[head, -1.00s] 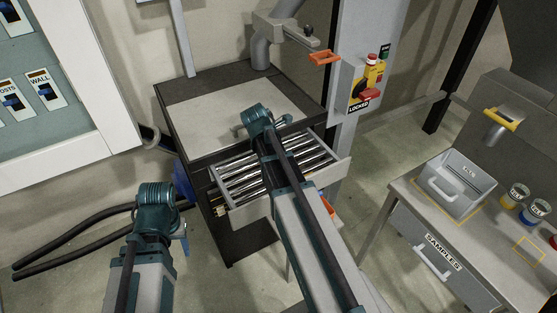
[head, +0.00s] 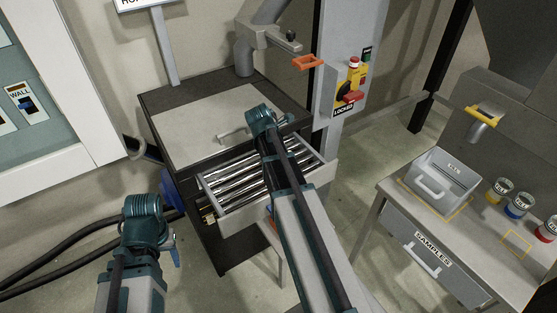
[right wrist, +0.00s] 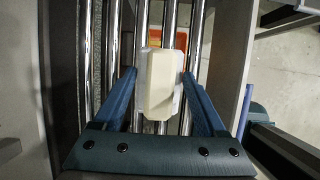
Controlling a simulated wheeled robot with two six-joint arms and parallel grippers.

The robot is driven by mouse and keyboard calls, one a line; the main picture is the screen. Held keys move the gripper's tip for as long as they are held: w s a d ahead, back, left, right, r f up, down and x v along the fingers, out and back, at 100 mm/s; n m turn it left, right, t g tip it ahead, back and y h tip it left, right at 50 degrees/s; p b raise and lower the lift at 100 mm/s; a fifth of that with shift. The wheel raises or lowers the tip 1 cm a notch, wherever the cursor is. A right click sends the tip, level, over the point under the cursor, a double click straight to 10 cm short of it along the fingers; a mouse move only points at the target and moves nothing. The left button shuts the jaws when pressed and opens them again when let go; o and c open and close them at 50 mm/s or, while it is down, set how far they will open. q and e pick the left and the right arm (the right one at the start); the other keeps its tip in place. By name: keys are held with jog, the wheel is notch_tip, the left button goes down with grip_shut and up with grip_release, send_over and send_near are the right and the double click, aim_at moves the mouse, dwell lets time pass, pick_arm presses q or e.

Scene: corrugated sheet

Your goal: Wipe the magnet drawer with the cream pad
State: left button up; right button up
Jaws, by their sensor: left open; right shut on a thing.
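The magnet drawer (head: 245,219) stands pulled out of the dark cabinet, with shiny metal rods (head: 228,184) across it. The cream pad (right wrist: 160,84) is a pale block in the right wrist view, above the rods. My right gripper (right wrist: 160,76) is shut on it, a blue finger at each side. I cannot tell whether the pad touches the rods. In the head view my right arm hides the pad and the right gripper's fingers. My left gripper (head: 174,250) is open, low at the left, apart from the drawer.
The cabinet top (head: 205,120) has a pale panel with a handle. A post with a red-and-yellow locked switch (head: 350,88) stands behind the drawer. At right, a table (head: 395,195) holds a grey bin (head: 443,178) and several small cans. Black hoses (head: 75,240) run at left.

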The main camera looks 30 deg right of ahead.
jog(key=shift+d, duration=0.15)
jog(key=shift+s+a+f, duration=0.1)
jog(key=shift+a+f, duration=0.05)
jog(key=shift+a, duration=1.7)
jog(key=shift+a, duration=1.75)
jog(key=shift+s+a, duration=0.1)
jog(key=shift+a, duration=1.6)
